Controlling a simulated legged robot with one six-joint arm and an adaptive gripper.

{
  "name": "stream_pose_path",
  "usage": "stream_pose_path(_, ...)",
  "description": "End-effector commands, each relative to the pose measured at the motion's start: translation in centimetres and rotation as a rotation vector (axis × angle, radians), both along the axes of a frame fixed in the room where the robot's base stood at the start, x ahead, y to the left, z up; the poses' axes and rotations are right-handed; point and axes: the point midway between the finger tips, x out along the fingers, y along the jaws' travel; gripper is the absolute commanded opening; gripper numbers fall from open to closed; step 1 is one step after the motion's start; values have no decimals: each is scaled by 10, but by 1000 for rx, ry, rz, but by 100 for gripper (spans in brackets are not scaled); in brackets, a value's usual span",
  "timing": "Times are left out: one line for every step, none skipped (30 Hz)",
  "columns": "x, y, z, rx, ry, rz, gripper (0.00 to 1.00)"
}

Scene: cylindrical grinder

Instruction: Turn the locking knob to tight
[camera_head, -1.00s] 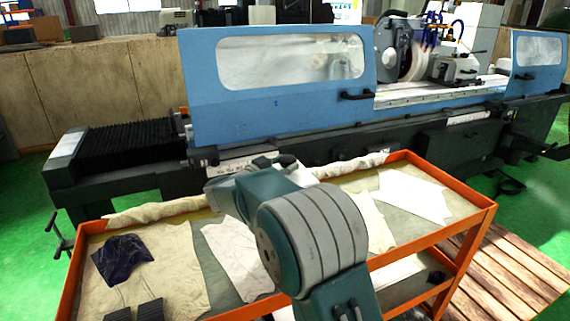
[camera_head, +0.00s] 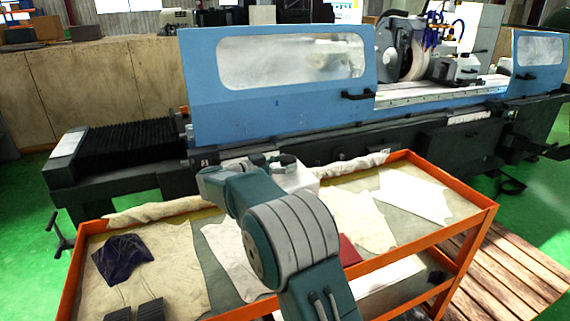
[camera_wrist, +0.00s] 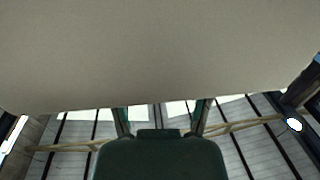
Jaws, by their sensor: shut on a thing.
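My gripper (camera_head: 280,161) is over the back edge of the orange cart, in front of the grinder (camera_head: 270,100). In the wrist view its two fingers (camera_wrist: 161,112) stand apart and run up behind the edge of a broad pale thing (camera_wrist: 160,50), so the fingertips are hidden. The gripper is shut on this pale thing; a pale boxy shape (camera_head: 297,178) shows just below the gripper in the head view. I cannot make out the locking knob in either view.
The orange cart (camera_head: 450,228) holds pale sheets, a dark blue cloth (camera_head: 122,255) and a red thing (camera_head: 348,251) partly behind my arm. The grinder's blue guard stands behind the cart. A wooden pallet (camera_head: 515,275) lies at the right.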

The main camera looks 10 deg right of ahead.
Motion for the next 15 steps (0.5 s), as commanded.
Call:
stream_pose_path(2,1,-1,1,-2,-36,15)
stream_pose_path(2,1,-1,1,-2,-59,15)
stream_pose_path(2,1,-1,0,-2,-89,15)
stream_pose_path(3,1,-1,1,-2,-110,15)
stream_pose_path(3,1,-1,1,-2,-131,15)
stream_pose_path(3,1,-1,0,-2,-157,15)
stream_pose_path(3,1,-1,-1,-1,-176,15)
stream_pose_path(3,1,-1,0,-2,-194,15)
stream_pose_path(3,0,-1,0,-2,-217,15)
stream_pose_path(3,0,-1,0,-2,-233,15)
stream_pose_path(3,0,-1,0,-1,-249,15)
stream_pose_path(3,0,-1,0,-2,-268,15)
stream_pose_path(3,0,-1,0,-2,-282,15)
stream_pose_path(3,0,-1,0,-1,-295,15)
stream_pose_path(3,0,-1,0,-1,-311,15)
